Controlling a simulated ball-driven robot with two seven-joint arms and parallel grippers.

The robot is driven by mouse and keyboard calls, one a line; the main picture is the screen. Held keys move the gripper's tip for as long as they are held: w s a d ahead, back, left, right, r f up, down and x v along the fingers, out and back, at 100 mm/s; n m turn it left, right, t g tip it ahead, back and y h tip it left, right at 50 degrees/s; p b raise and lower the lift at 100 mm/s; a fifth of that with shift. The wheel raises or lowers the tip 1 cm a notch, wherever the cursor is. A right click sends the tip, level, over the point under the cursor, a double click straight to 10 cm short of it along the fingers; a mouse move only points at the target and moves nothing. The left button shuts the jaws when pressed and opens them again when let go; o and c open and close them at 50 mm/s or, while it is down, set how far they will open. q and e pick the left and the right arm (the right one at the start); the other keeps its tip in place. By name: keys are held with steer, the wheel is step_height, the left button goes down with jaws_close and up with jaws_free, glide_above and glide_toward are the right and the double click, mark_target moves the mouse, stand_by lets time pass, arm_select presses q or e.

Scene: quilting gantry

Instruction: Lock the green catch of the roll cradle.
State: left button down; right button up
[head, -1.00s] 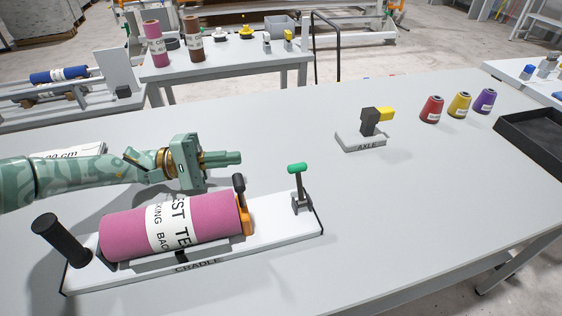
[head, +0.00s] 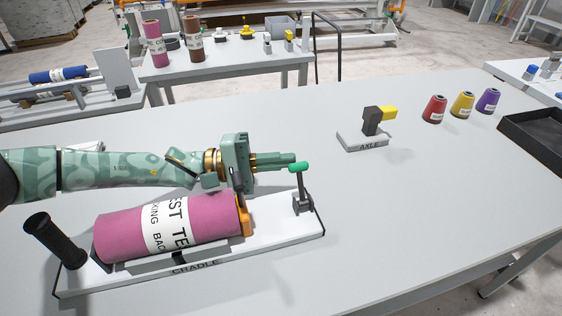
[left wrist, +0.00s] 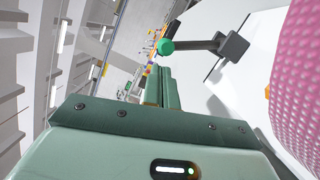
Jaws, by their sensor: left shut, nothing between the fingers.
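The roll cradle (head: 262,243) is a white base marked CRADLE, holding a pink roll (head: 205,222). Its green catch (head: 299,167) is a green knob on a dark upright lever at the cradle's right end. In the left wrist view the green knob (left wrist: 166,47) shows just beyond my fingertips. My left gripper (head: 289,160) is shut and empty, pointing right, with its tips right beside the green knob. I cannot tell whether they touch it. My right gripper is not in view.
A black handle (head: 54,241) stands at the cradle's left end, and a dark lever on an orange bracket (head: 246,218) at the roll's right end. An AXLE stand (head: 363,139) is farther back. Cones (head: 462,105) and a black tray (head: 540,138) are at right. The table's middle is clear.

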arm_select(q)
steer(key=shift+s+d, duration=0.2)
steer(key=shift+s, duration=0.1)
steer(key=r+m+p, duration=0.1)
steer(key=p, duration=0.1)
steer(key=s+r+m+p, duration=0.1)
steer(key=p, duration=0.2)
steer(key=s+r+m+y+p, duration=0.1)
steer(key=m+p, duration=0.1)
steer(key=shift+s+d, duration=0.15)
steer(key=shift+d, duration=0.2)
steer(key=shift+s+f+m+p, duration=0.1)
steer(key=shift+f+m+p, duration=0.2)
steer(key=shift+p, duration=0.25)
steer(key=shift+f, duration=0.15)
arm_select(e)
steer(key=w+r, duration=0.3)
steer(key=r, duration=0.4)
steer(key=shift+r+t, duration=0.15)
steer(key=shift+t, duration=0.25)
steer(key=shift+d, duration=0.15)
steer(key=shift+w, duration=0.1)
